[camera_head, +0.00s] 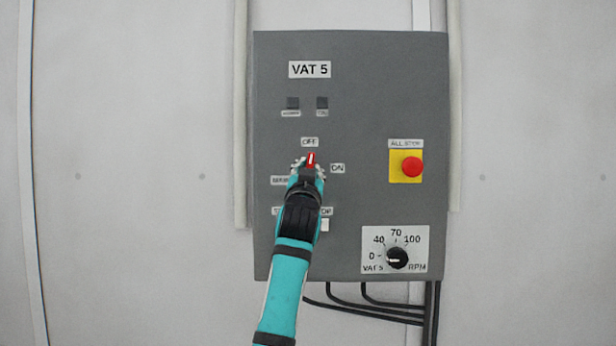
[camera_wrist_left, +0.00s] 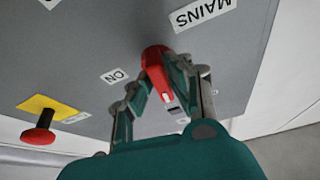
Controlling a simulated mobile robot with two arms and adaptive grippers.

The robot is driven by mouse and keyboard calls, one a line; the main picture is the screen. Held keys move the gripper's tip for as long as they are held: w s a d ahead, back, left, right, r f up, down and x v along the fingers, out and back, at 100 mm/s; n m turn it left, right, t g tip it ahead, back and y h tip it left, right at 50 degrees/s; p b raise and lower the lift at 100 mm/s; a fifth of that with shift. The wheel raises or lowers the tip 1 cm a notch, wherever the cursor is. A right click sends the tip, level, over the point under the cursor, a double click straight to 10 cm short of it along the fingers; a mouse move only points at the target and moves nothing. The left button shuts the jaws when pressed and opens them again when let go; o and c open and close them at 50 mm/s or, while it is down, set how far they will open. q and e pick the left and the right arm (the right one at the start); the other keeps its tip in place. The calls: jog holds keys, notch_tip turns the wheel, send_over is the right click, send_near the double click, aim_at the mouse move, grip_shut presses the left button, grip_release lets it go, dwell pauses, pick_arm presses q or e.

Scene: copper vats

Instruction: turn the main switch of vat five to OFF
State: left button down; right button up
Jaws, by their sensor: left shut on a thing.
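The vat five control box (camera_head: 350,120) is a grey panel labelled VAT 5 on the wall. Its main switch (camera_head: 311,159) is a red handle with a white mark that points up, toward the OFF label (camera_head: 309,142). The ON label (camera_head: 337,168) is to its right. My left gripper (camera_head: 309,170) reaches up from below and is shut on the red handle; it hides the lower part of the switch. In the left wrist view the red handle (camera_wrist_left: 155,58) is between the two fingers (camera_wrist_left: 160,80), near the MAINS label. My right gripper is not in view.
A red ALL STOP button (camera_head: 411,167) on a yellow plate sits to the right of the switch. A black speed dial (camera_head: 397,257) is at the lower right. My arm covers part of the lower left labels. Black cables (camera_head: 370,305) hang below the box.

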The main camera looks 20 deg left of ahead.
pick_arm(q)
jog(key=shift+s+r+n+y, duration=0.1)
jog(key=shift+r+n+y, duration=0.25)
jog(key=shift+n, duration=0.3)
jog(key=shift+s+r+n+y, duration=0.1)
jog(key=shift+n+y, duration=0.35)
jog(key=shift+n, duration=0.2)
jog(key=shift+r+n, duration=0.1)
jog(key=shift+n, duration=0.2)
jog(key=c, duration=1.5)
grip_release()
jog(key=shift+w, duration=0.1)
jog(key=shift+o, duration=1.1)
jog(key=shift+w+f, duration=0.1)
jog(key=shift+f, duration=0.1)
jog(key=shift+w+f, duration=0.1)
jog(key=shift+f, duration=0.1)
jog(key=v, duration=1.2)
jog(key=shift+r, duration=0.15)
jog(key=shift+d, duration=0.1)
